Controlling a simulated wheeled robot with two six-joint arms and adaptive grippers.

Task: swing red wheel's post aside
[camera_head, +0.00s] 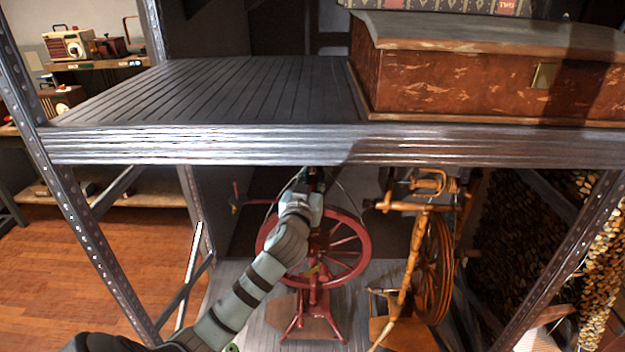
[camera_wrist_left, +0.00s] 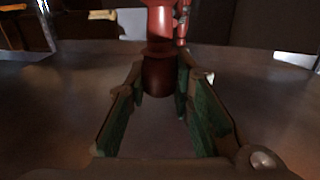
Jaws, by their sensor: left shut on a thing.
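The red spinning wheel (camera_head: 352,277) stands on the lower shelf, its round spoked wheel and legs showing behind my left arm. My left gripper (camera_head: 316,180) reaches in under the upper shelf board and is at the wheel's upper part. In the left wrist view, a dark red turned post (camera_wrist_left: 158,75) stands between the green-padded fingers of my left gripper (camera_wrist_left: 161,88), which is shut on it. In the head view, my arm and the shelf edge hide most of the post. My right gripper is not in view.
The upper shelf board (camera_head: 230,95) hangs close above my left arm and carries a worn wooden box (camera_head: 480,75). A yellow-brown spinning wheel (camera_head: 432,265) stands close on the right. Metal shelf uprights (camera_head: 85,215) flank the opening. Wooden floor (camera_head: 60,270) lies clear at left.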

